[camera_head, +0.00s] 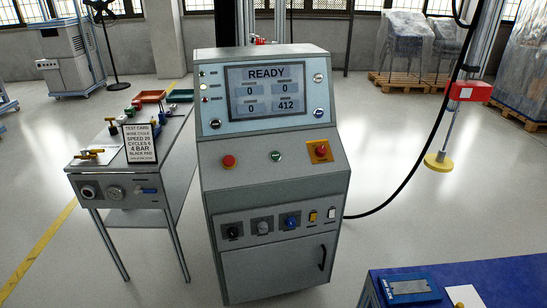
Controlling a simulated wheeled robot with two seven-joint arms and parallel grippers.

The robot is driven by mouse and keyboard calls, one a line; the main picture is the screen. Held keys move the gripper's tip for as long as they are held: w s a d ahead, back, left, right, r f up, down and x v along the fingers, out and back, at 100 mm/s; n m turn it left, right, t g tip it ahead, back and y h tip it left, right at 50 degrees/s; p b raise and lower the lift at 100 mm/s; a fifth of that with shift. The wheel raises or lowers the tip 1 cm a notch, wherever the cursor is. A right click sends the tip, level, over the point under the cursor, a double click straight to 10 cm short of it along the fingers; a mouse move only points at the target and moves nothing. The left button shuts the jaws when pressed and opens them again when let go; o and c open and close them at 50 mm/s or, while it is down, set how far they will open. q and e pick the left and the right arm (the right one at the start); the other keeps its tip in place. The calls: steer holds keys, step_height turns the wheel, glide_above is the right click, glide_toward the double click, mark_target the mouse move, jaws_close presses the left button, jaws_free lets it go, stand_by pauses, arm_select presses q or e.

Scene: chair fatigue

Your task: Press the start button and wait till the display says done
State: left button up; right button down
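A grey control console (275,262) stands in the middle of the view. Its display (265,90) reads READY, with the values 0, 0, 0 and 412 below. On the sloped panel are a red button (229,161) at left, a small green button (275,155) in the middle with a label too small to read, and a red button on a yellow plate (321,150) at right. Neither of my grippers is in view, and nothing touches the console.
A side table (180,150) with gauges and a test card (140,143) stands left. The lower front has knobs (262,226) and switches. A blue-topped table (490,278) is at lower right. A black cable (405,185) hangs right; wrapped chairs (405,35) stand behind.

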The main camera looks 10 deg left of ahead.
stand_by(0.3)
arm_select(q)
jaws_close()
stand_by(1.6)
